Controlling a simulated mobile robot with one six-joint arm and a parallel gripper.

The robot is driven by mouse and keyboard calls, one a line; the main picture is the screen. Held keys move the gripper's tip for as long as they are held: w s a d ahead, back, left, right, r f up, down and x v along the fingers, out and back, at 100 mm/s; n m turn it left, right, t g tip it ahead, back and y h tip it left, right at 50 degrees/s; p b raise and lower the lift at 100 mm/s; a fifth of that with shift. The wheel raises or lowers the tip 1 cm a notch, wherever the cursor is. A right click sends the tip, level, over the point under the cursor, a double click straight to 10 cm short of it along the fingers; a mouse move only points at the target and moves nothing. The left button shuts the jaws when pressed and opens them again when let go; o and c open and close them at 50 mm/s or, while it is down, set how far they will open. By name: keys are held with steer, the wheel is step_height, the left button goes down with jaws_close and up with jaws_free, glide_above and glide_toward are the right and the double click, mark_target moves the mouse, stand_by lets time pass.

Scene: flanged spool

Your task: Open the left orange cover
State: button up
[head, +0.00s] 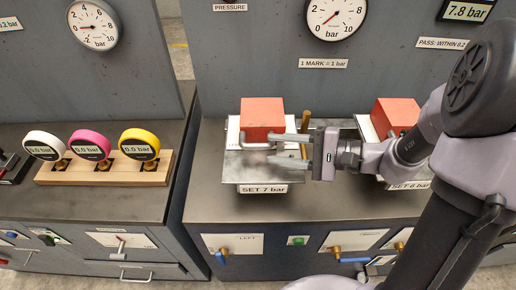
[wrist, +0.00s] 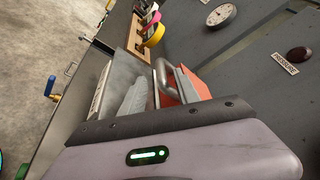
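The left orange cover (head: 262,113) is a box-shaped lid, down on a metal-topped station above the label "SET 7 bar". A grey bar handle (head: 256,146) is on its front. My gripper (head: 272,148) reaches in from the right, its fingers apart and pointing left at the handle. In the wrist view the orange cover (wrist: 168,97) and its curved handle (wrist: 164,72) show close beyond my gripper, partly hidden by the fingers. The handle seems to lie at or between the fingertips; contact cannot be told.
A second orange cover (head: 396,114) stands at right, partly behind my arm. A brass-coloured post (head: 305,123) rises right of the left cover. A wooden block (head: 105,168) with white, pink and yellow gauges sits at left. The bench front (head: 215,205) is clear.

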mark_target(266, 148)
steer(key=b+x, duration=0.1)
steer(key=x, duration=0.4)
steer(key=shift+w+a, duration=0.15)
steer(key=shift+a, duration=0.05)
steer(key=shift+c, duration=0.2)
steer(key=shift+f, duration=0.1)
jaws_close()
stand_by(0.9)
